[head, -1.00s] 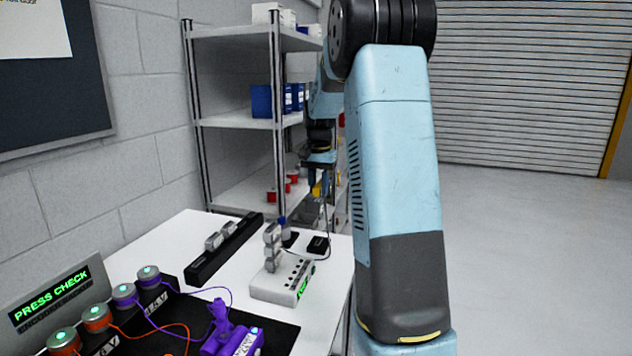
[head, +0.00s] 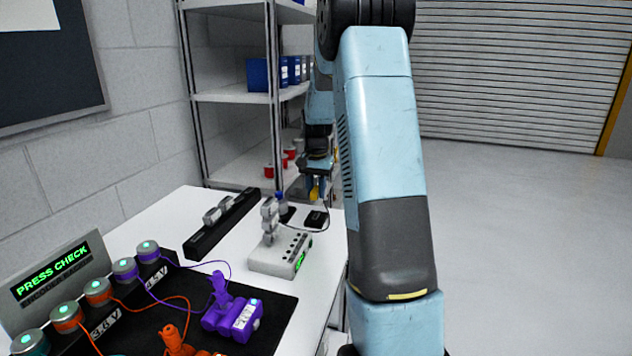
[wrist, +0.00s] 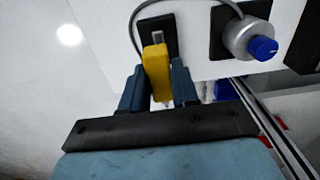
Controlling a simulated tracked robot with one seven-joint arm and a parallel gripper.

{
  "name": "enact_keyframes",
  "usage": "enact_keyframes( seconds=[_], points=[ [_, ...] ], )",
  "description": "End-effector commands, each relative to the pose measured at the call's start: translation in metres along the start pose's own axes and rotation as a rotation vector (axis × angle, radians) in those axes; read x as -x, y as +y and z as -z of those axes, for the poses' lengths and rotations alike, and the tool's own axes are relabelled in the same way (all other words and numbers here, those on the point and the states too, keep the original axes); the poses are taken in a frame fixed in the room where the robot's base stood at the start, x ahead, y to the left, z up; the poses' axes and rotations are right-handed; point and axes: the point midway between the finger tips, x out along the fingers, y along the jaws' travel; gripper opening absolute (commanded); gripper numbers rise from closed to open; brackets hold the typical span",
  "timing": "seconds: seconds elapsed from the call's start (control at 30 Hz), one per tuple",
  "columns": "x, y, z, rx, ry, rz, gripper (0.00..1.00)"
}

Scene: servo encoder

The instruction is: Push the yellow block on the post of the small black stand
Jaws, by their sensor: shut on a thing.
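My gripper (head: 314,182) is shut on the yellow block (wrist: 158,75), one finger on each side of it. The block also shows below the fingers in the head view (head: 314,192). The small black stand (head: 315,219) lies on the white table just below the block, with a visible gap in that view. In the wrist view the stand (wrist: 146,32) carries a short grey post (wrist: 156,38), just beyond the block's far end. Whether block and post touch cannot be told from that view.
A grey cylinder with a blue cap (wrist: 250,40) stands on a black base beside the stand. A cable (wrist: 135,25) curves past the stand. A white box (head: 279,253) with a grey upright part is nearer. Shelving (head: 235,97) rises behind the table.

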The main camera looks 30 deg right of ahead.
Motion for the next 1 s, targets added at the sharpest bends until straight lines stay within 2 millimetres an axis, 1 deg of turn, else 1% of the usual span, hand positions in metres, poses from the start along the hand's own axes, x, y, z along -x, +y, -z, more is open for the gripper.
enact_keyframes(
  seconds=[0.3,0.5,0.7,1.0],
  points=[
    [-0.03,0.0,0.0,0.0,-0.001,-0.001,0.0],
    [-0.043,0.0,0.0,0.0,0.0,0.0,0.0],
    [-0.048,0.0,0.0,0.0,0.001,0.0,0.0],
    [-0.048,0.0,0.0,0.0,0.001,0.0,0.0]
  ],
)
